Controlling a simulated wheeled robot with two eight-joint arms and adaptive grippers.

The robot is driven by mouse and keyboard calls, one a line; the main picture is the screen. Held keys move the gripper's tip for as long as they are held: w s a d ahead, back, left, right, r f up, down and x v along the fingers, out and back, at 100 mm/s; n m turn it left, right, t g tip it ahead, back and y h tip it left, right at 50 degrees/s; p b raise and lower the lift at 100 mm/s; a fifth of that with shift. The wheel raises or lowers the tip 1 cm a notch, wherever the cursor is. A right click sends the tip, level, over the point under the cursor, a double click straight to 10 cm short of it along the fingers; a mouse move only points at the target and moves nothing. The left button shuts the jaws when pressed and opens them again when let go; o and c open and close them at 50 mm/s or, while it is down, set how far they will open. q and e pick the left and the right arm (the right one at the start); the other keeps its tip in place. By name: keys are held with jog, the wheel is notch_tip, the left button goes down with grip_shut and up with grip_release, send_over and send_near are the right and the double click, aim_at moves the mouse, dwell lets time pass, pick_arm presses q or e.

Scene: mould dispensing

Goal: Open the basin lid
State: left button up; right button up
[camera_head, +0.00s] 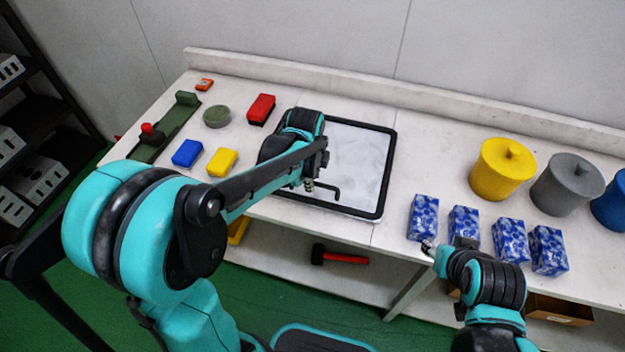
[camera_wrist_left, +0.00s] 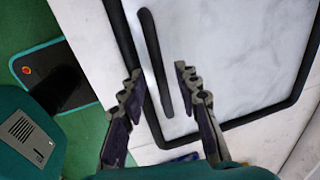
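The basin lid (camera_head: 358,160) is a pale marbled panel in a black rectangular frame, set into the white table. A black bar handle (camera_head: 327,187) lies near its left front side. In the left wrist view the lid (camera_wrist_left: 225,60) fills the upper right, with the handle (camera_wrist_left: 152,50) running between the fingers. My left gripper (camera_head: 309,186) is over the lid's left part; in the wrist view its fingers (camera_wrist_left: 158,75) are open on either side of the handle, with gaps to it. My left arm hides the lid's left edge. My right gripper (camera_head: 428,248) is by the table's front edge; its fingers are too small to judge.
Yellow (camera_head: 503,170) and grey (camera_head: 567,184) lidded pots and several blue patterned boxes (camera_head: 423,218) stand at right. Blue (camera_head: 187,153), yellow (camera_head: 222,162) and red (camera_head: 261,109) blocks lie at left. A red-handled hammer (camera_head: 340,258) lies on the lower shelf.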

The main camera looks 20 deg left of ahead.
pick_arm(q)
grip_shut()
jog(key=shift+r, duration=0.1)
